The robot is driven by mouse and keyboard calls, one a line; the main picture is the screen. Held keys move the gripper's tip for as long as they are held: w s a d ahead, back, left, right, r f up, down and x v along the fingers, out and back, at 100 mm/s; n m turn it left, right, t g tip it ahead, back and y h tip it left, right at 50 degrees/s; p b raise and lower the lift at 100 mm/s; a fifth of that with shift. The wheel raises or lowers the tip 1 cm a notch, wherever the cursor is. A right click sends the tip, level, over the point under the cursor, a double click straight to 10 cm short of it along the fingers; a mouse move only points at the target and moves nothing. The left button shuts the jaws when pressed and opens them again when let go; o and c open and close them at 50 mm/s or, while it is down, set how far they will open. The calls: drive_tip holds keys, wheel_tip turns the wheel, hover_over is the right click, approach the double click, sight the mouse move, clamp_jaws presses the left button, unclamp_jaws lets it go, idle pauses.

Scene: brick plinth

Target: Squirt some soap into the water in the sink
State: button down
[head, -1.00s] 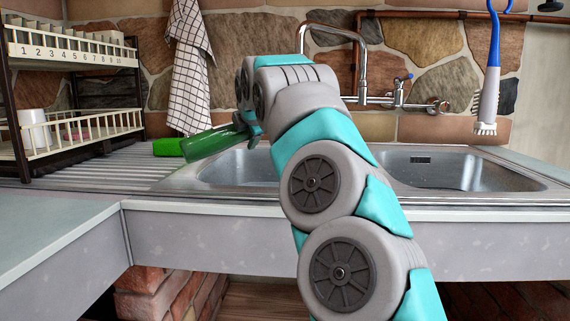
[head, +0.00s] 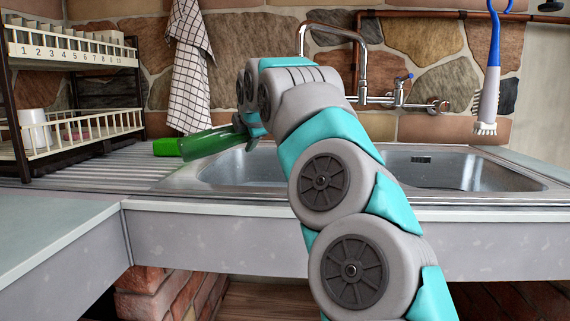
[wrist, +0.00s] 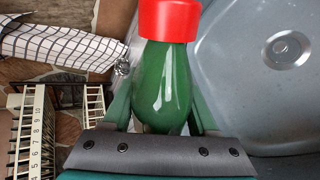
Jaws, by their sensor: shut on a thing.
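A green, glossy soap bottle (head: 207,142) is held tilted, nearly lying flat, by the left edge of the sink. In the wrist view the green bottle (wrist: 163,85) has a red cap (wrist: 168,18); the cap does not show in the head view. My gripper (wrist: 160,112) is shut around the bottle, one finger on each side; in the head view my gripper (head: 247,131) is partly hidden by my arm. The left sink basin (head: 235,172) is partly covered by my arm. Its drain (wrist: 287,48) shows in the wrist view. I cannot tell whether water is in it.
A bright green block (head: 167,147) sits on the ribbed drainboard (head: 110,172). A rack (head: 85,138) stands at the left. A checked towel (head: 190,85) hangs behind. The faucet (head: 363,70) rises behind the sink; a brush (head: 489,95) hangs right. The right basin (head: 440,172) is clear.

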drive_tip(key=shift+s+a+f, duration=0.1)
drive_tip(key=shift+a+f, duration=0.05)
drive_tip(key=shift+f, duration=0.1)
idle(0.7)
drive_tip(key=shift+a+f+m+g+y, duration=0.1)
drive_tip(key=shift+f+m+g+y, duration=0.25)
drive_tip(key=shift+f, duration=0.4)
drive_tip(key=shift+a+f+m+g+y, duration=0.15)
drive_tip(key=shift+f+m, duration=0.3)
drive_tip(key=shift+f, duration=0.25)
idle(1.0)
drive_tip(key=shift+s+d+f+m+y+p, duration=0.1)
drive_tip(key=shift+f+m+y+p, duration=0.25)
drive_tip(key=shift+f+m+y, duration=0.25)
idle(2.0)
